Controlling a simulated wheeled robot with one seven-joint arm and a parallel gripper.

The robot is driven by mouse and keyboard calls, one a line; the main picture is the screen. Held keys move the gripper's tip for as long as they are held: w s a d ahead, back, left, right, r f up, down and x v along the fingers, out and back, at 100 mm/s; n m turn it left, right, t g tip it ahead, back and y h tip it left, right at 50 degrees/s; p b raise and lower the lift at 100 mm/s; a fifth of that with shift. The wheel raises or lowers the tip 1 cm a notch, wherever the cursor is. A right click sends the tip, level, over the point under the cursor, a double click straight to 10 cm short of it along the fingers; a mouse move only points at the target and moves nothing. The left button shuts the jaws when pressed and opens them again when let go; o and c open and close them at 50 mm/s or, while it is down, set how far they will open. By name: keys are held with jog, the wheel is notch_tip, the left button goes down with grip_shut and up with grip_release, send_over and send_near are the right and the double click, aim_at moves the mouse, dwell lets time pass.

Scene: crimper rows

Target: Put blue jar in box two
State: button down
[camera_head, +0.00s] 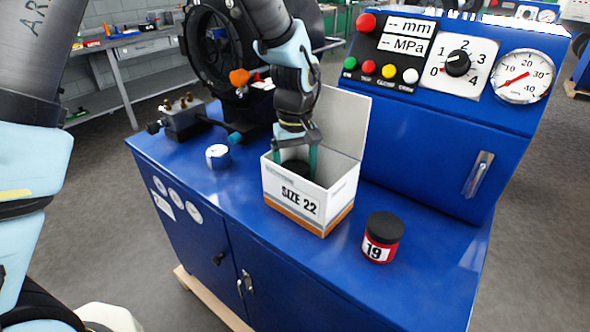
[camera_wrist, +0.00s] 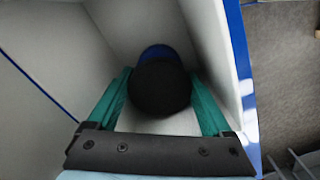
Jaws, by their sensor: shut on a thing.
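The blue jar (camera_wrist: 157,51) has a black lid and is between the green fingers of my gripper (camera_wrist: 161,80) in the wrist view. My gripper is shut on it. In the head view my gripper (camera_head: 296,160) points down into an open white box (camera_head: 276,197) marked "SIZE 22", with its lid flap raised behind. The jar's black lid (camera_head: 295,168) shows just inside the box mouth; its blue body is hidden there by the box wall. I cannot tell whether the jar touches the box floor.
A red jar (camera_head: 379,240) with a black lid and the number 19 stands right of the box on the blue bench (camera_head: 300,275). The gauge panel (camera_head: 455,65) rises behind. The bench's front right is clear.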

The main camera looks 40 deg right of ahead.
jog(key=shift+f, duration=0.15)
grip_release()
notch_tip(320, 180, up, 12)
jog(key=b, duration=0.3)
jog(key=w+a+f+n, duration=0.1)
jog(key=w+a, duration=0.5)
jog(key=a, duration=0.3)
jog(key=w+a+f, duration=0.2)
jog(key=w+a, duration=0.3)
jog(key=a, duration=0.3)
jog(key=s+a+f, duration=0.1)
jog(key=a+f, duration=0.1)
jog(key=a, duration=1)
jog(key=s+a+f+n+t, duration=0.1)
jog(key=a+f, duration=0.1)
jog(key=a, duration=1)
jog(key=shift+n+t, duration=0.3)
